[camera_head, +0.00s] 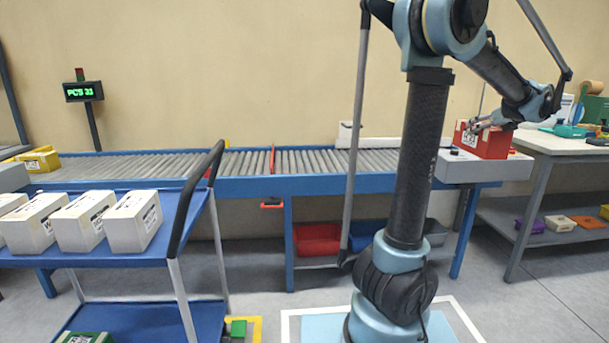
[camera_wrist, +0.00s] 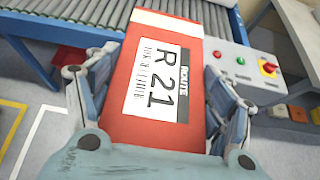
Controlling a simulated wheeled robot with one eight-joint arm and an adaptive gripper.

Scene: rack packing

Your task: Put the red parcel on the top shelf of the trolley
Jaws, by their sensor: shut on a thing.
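The red parcel (camera_head: 484,143) is at the right end of the conveyor in the head view. In the wrist view the red parcel (camera_wrist: 166,85) fills the middle, with a white label reading "ROUTE R 21". My gripper (camera_head: 476,126) is shut on it, with one finger on each side in the wrist view (camera_wrist: 160,100). I cannot tell whether the parcel touches the surface below. The blue trolley's top shelf (camera_head: 110,255) is at the left, with several white boxes (camera_head: 83,221) in a row on it. A dark handle (camera_head: 196,198) rises at its right end.
The roller conveyor (camera_head: 330,183) runs across the back, with a yellow parcel (camera_head: 38,161) at its left. The trolley's lower shelf (camera_head: 160,318) holds a green box (camera_head: 86,338). A workbench (camera_head: 560,146) stands at the right. A control panel (camera_wrist: 243,66) with buttons is beside the parcel.

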